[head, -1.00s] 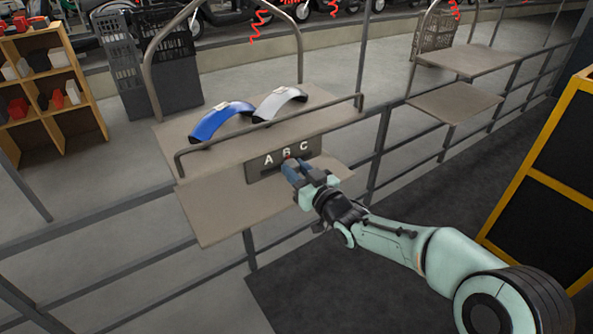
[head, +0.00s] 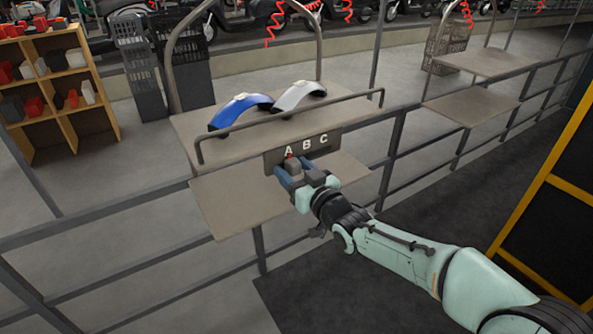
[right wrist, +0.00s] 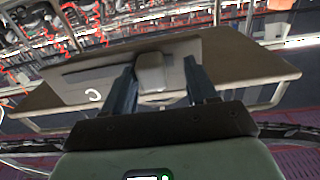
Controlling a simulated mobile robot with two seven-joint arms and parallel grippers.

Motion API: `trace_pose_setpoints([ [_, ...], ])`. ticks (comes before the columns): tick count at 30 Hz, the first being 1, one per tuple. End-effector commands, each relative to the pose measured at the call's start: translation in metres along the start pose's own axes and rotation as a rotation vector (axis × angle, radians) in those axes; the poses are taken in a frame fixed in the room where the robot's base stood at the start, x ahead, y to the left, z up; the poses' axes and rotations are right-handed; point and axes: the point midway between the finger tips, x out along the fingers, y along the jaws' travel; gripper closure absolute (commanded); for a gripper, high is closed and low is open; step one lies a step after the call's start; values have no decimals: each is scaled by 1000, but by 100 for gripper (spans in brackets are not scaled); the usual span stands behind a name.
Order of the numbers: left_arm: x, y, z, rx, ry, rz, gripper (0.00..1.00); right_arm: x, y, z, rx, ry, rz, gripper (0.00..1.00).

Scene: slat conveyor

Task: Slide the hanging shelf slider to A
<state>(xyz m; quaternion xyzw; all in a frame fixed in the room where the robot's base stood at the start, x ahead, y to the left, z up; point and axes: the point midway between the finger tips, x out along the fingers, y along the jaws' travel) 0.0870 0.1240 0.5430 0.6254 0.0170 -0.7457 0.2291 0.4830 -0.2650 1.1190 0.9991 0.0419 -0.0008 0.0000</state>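The hanging shelf (head: 240,205) has a dark panel (head: 330,143) lettered A, B, C on its front. My right gripper (head: 287,174) is at the knob, with one finger on either side. In the right wrist view the fingers are spread and the grey knob (right wrist: 150,72) is between them, with a visible gap to the right finger. The letter C shows at the left there; A and B cannot be made out. My left gripper is not in view.
A blue fender (head: 240,110) and a silver fender (head: 299,94) lie on the upper shelf behind a front rail (head: 300,121). Grey railing (head: 110,208) runs at both sides. A yellow-framed black panel (head: 555,205) stands at right. A second hanging shelf (head: 486,62) is farther back.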

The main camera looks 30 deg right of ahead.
Motion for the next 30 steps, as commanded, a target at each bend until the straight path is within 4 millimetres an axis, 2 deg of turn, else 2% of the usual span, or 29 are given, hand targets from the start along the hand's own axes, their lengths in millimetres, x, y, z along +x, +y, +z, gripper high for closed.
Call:
trace_pose_setpoints([
  [5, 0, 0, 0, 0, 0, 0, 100, -2, 2, 0, -1, 1, 4, 43],
  [8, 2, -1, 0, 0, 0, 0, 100, -9, 2, 0, -2, 1, 4, 43],
  [11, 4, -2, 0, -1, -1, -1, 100, -25, 2, -1, -3, 3, 5, 43],
  [21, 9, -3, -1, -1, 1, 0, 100, -100, 0, -1, -2, 3, 2, 43],
  [25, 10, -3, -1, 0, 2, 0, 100, -120, -1, -1, -1, 2, 0, 43],
  [30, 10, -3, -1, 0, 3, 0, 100, -132, 0, 0, 0, 0, 0, 43],
])
